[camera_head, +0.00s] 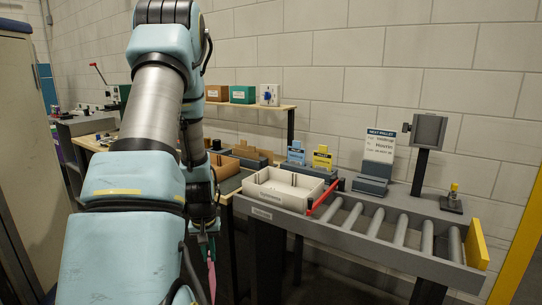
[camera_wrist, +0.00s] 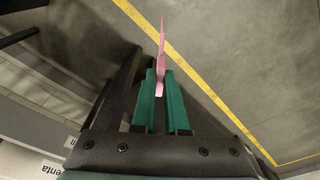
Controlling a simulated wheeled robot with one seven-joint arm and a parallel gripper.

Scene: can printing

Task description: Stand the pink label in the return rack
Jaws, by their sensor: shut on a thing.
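My gripper (camera_head: 207,232) hangs low in front of the bench, left of the roller table. It is shut on the pink label (camera_head: 211,277), which hangs down from the fingers. In the wrist view the green fingers of my gripper (camera_wrist: 161,88) pinch the pink label (camera_wrist: 162,50), seen nearly edge-on and pointing away over the floor. A blue label (camera_head: 296,151) and a yellow label (camera_head: 322,158) stand upright in dark holders behind the white tray. I cannot tell for sure whether these holders are the return rack.
A white tray (camera_head: 262,193) sits at the left end of the grey roller table (camera_head: 385,238), beside a red bar (camera_head: 326,197). A "next pallet" sign (camera_head: 379,147) and a post-mounted unit (camera_head: 428,131) stand behind the rollers. Clear floor shows below my gripper.

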